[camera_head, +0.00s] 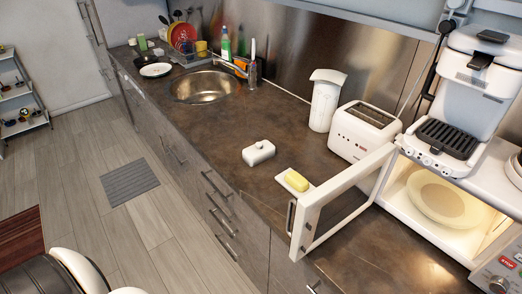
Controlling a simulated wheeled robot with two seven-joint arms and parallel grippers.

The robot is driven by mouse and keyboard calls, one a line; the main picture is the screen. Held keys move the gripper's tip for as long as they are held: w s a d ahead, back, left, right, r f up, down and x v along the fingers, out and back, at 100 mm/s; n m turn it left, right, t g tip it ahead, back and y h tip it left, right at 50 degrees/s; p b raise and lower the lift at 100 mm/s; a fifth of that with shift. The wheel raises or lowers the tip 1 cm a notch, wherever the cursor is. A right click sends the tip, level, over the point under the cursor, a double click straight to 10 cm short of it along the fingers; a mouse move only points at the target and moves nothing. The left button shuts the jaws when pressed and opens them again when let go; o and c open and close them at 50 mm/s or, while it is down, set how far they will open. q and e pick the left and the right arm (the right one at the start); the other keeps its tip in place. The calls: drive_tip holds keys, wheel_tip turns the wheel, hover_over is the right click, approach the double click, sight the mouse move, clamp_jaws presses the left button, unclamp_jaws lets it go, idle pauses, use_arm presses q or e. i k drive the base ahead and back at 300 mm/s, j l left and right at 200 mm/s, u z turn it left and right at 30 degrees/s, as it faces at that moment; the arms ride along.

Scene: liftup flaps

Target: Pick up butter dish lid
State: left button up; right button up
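The white butter dish lid (258,153), with a small knob on top, stands by itself on the dark countertop. The butter dish base (283,179) is a small white tray to its right and nearer the front edge, with a yellow block of butter (297,181) uncovered on it. Lid and base are apart. Neither gripper shows in the view, so nothing is seen touching the lid.
The microwave's open door (302,228) juts over the counter close to the butter. A toaster (363,130) and white jug (325,99) stand behind. A coffee machine (473,85) tops the microwave. Left of the lid, the counter is clear up to the sink (204,87).

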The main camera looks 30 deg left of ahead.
sight(253, 155)
drive_tip(key=j+z, duration=0.2)
drive_tip(key=z, duration=0.3)
drive_tip(key=j+z, duration=0.25)
drive_tip(key=z, duration=0.25)
drive_tip(key=k+j+z, duration=0.15)
drive_tip(key=j, duration=0.25)
drive_tip(key=j+z, duration=0.15)
drive_tip(key=j, duration=0.25)
drive_tip(key=k+j+z, duration=0.15)
drive_tip(key=j, duration=0.25)
drive_tip(key=k+j+z, duration=0.15)
drive_tip(key=j, duration=0.2)
drive_tip(key=k+j+z, duration=0.15)
drive_tip(key=j, duration=0.2)
drive_tip(key=k, duration=0.05)
